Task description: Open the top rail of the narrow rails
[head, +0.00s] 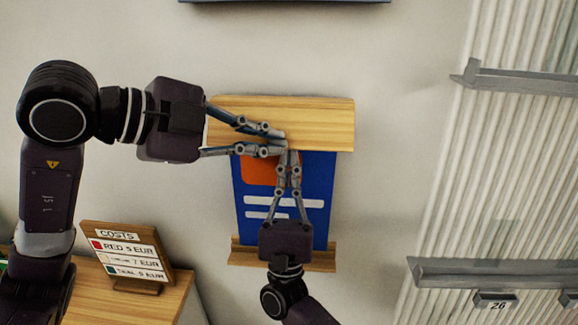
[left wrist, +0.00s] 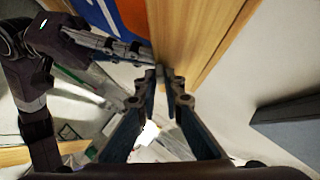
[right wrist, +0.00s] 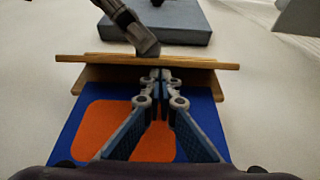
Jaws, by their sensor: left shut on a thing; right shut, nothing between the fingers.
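The top rail (head: 310,120) is a pale wooden strip on the wall, above a blue poster (head: 318,178) with an orange patch. The lower rail (head: 322,262) crosses the poster's bottom edge. My left gripper (head: 283,142) reaches in from the left and is shut on the top rail at its lower front edge. In the right wrist view the rail shows as two wooden layers (right wrist: 95,60) with a gap between. My right gripper (head: 288,152) comes up from below, shut and empty, its fingertips just under the rail, close to the left fingertips. The exact contact is partly hidden.
A costs sign (head: 125,258) stands on a wooden table (head: 165,300) at the lower left. Grey shelves (head: 520,82) are on the ribbed wall at the right. A dark-edged panel (head: 290,1) is above. The wall around the rails is clear.

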